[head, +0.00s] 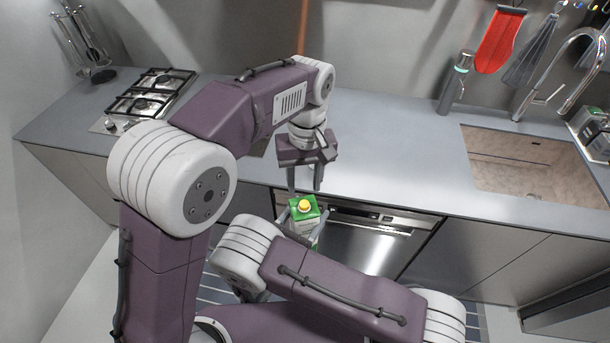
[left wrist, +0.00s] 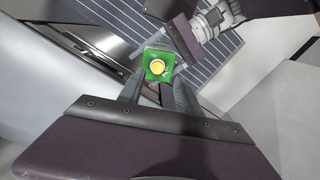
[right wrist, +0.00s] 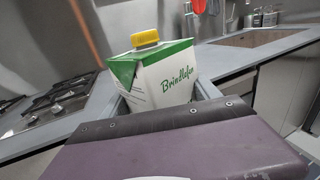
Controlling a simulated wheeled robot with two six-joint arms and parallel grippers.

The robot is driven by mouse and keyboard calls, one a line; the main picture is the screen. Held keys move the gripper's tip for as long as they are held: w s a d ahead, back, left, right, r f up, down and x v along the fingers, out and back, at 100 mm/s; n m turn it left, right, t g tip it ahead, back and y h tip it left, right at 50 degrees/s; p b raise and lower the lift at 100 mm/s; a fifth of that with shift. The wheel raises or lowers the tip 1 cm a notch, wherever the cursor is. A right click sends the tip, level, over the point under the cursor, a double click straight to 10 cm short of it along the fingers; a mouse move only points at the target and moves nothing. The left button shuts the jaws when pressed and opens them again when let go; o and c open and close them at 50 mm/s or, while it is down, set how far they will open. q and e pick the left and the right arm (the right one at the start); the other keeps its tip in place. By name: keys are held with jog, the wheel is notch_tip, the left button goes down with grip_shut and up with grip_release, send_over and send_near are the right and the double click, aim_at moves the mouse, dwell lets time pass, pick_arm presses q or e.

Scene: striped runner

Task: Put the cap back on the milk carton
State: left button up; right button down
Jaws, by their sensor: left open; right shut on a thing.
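The milk carton (head: 304,226) is white with a green top and stands upright, held off the floor in front of the counter. It also shows in the right wrist view (right wrist: 165,80), between the fingers of my right gripper (right wrist: 160,98), which is shut on it. The yellow cap (right wrist: 145,38) sits on the carton's green top; I cannot tell how tightly. From above it shows in the left wrist view (left wrist: 157,68). My left gripper (head: 305,190) is open and empty, pointing down just above the cap, with its fingers apart and not touching it.
The grey counter (head: 390,150) runs behind the carton, with a gas hob (head: 150,95) at left and a sink (head: 530,165) at right. A dishwasher front (head: 365,240) is close behind the carton. A striped runner (left wrist: 110,20) lies on the floor.

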aim_at(304, 203)
pick_arm(q)
jog(key=n, duration=0.3)
jog(key=shift+r+n, duration=0.25)
jog(key=shift+n, duration=0.05)
jog(key=shift+w+d+r+n, duration=0.1)
jog(key=shift+w+r+n, duration=0.1)
jog(key=shift+n, duration=0.2)
jog(key=shift+r, duration=0.15)
jog(key=shift+f, duration=4.05)
